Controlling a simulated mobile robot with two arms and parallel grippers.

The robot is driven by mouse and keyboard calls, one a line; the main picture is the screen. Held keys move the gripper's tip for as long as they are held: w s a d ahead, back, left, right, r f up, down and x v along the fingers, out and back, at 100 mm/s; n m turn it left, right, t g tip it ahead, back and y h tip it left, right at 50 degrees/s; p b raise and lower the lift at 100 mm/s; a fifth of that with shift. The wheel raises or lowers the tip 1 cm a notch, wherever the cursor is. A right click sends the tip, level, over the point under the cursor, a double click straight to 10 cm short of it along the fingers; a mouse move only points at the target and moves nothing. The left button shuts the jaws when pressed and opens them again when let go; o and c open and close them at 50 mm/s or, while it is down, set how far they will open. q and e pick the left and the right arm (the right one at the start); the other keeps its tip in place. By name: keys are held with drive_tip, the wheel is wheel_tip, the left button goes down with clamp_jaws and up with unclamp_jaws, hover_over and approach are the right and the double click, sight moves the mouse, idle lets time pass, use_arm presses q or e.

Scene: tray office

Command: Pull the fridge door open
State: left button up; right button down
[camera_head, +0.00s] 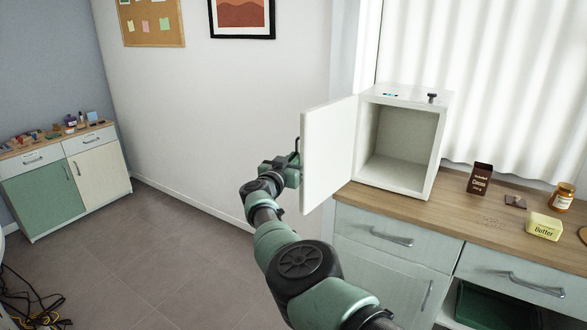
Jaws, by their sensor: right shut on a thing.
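The small white fridge (398,192) stands on the wooden counter by the curtain. Its white door (328,153) is swung wide open to the left, and the inside of the fridge is empty. My right gripper (294,160) is at the outer face of the door, near its free edge, where a dark handle (297,147) partly shows. The gripper is shut on the handle; the fingers are mostly hidden by the wrist and the door. My left gripper is out of view.
On the counter (455,213), right of the fridge, are a cocoa box (479,179), a brown packet (516,201), a butter pack (544,227) and a jar (562,197). Drawers lie below. Open floor (150,255) spreads left; a green and cream cabinet (66,182) stands far left.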

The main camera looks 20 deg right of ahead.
drive_tip(key=shift+w, duration=0.1)
idle(0.3)
drive_tip(key=c, duration=1.5)
unclamp_jaws()
drive_tip(key=shift+d, duration=0.1)
